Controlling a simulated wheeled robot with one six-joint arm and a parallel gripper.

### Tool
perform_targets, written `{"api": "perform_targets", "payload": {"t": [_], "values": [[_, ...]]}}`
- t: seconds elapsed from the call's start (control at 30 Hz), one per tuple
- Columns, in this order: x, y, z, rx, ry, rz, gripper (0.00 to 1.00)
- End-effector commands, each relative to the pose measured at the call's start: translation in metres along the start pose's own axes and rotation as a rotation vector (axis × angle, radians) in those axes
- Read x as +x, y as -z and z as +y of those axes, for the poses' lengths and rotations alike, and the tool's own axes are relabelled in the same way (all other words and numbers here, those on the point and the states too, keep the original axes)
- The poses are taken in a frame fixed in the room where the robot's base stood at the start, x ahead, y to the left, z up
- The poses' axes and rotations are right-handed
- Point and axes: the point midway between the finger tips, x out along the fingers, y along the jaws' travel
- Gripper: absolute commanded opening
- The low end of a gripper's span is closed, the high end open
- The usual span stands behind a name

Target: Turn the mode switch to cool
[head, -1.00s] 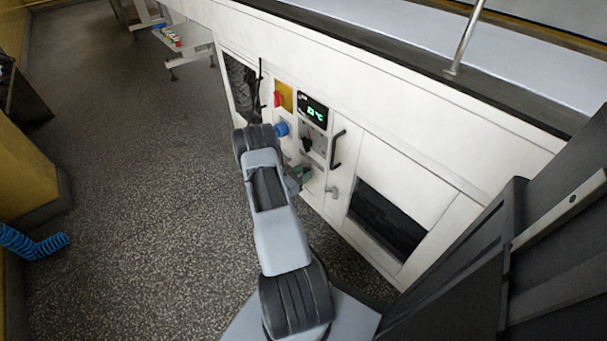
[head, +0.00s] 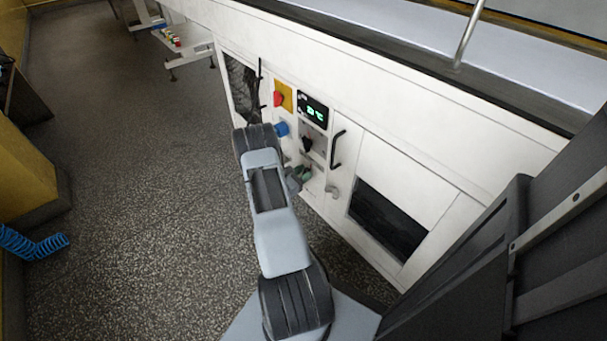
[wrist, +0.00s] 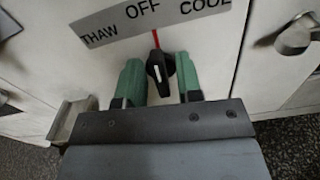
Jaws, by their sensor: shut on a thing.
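The mode switch (wrist: 157,70) is a black knob with a white line on a white panel, under a label plate (wrist: 150,17) reading THAW, OFF and COOL. A red line runs from the knob up toward OFF, and the white line on the knob points up, roughly the same way. My gripper (wrist: 158,82) has its green fingers on both sides of the knob and is shut on it. In the head view my gripper (head: 301,174) is low at the panel, and my arm partly hides the switch area.
A black door handle (head: 337,149) and a metal latch (head: 332,191) are to the right. The floor at left is open.

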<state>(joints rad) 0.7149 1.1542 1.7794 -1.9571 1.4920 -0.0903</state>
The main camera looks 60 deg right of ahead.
Motion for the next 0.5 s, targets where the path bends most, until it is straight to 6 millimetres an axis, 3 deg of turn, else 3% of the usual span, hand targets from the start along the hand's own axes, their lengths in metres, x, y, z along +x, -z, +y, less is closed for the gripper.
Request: {"api": "perform_targets", "payload": {"t": [0.5], "values": [[-0.0005,0.0036,-0.0031,0.422,0.002,0.001,0.09]]}}
